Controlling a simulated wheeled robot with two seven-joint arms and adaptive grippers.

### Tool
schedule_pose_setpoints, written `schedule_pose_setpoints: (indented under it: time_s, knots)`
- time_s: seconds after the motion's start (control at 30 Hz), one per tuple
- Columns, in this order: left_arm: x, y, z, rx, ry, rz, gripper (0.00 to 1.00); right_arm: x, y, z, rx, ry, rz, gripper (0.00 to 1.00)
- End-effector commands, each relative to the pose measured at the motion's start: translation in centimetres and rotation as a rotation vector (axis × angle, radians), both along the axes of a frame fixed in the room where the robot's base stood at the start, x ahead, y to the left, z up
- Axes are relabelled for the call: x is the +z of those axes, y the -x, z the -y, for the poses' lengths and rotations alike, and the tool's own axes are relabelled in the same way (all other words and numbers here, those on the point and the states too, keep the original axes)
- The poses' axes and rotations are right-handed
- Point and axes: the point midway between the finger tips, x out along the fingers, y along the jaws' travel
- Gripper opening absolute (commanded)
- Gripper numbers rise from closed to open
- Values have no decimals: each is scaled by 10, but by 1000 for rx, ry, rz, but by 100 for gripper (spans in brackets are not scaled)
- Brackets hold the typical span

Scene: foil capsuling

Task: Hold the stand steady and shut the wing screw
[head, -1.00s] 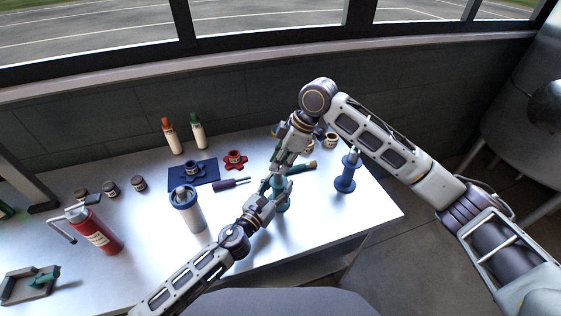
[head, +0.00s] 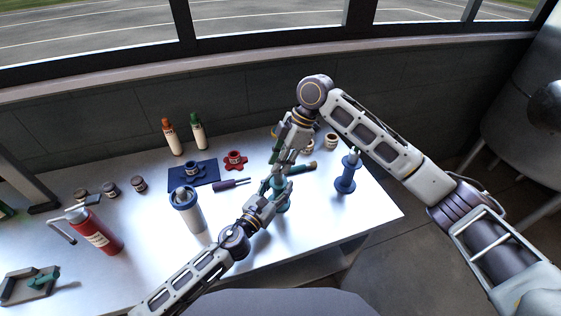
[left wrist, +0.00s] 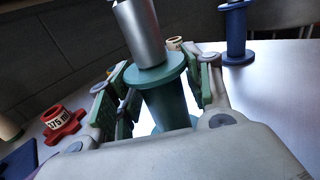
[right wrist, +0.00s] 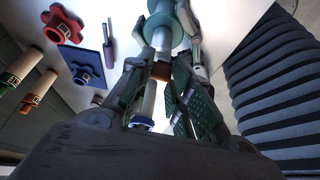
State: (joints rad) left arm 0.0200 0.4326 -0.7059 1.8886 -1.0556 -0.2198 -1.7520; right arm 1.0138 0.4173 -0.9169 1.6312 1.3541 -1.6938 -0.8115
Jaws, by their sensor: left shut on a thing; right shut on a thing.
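The teal stand (head: 282,207) is upright near the front of the table, with a round flange and a silver post (left wrist: 139,32) above it. My left gripper (head: 275,188) is shut around the teal body just below the flange, seen close in the left wrist view (left wrist: 165,98). My right gripper (head: 287,160) comes down from above, shut on a small brown piece (right wrist: 160,71) at the post's end. This piece is where the wing screw would be; its wing shape cannot be made out. The fingers partly hide it.
A blue stand (head: 345,178) is to the right. A screwdriver (head: 231,183), red star-shaped piece (head: 235,158) and blue mat (head: 207,180) lie to the left. The table's front right is clear.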

Motion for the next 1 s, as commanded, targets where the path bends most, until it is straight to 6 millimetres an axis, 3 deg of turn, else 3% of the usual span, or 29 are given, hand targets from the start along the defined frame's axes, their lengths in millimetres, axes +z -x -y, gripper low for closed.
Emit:
schedule_pose_setpoints:
  time_s: [0.1, 0.13, 0.3, 0.73, 1.0]
  knots:
    - [-1, 0, -1, 2, -1, -2, 10, 1, -1, 1, -4, 2, 2, 0]
    - [-1, 0, -1, 2, -1, -2, 10, 1, -1, 2, -4, 2, 2, 22]
    - [-1, 0, -1, 1, -1, -2, 10, 0, -1, 1, -3, 1, 1, 43]
    - [-1, 0, 0, 0, -1, -1, 10, 3, -1, 1, -1, 0, 1, 43]
    - [-1, 0, 0, 0, -1, -1, 10, 23, -3, 9, -2, -1, 2, 43]
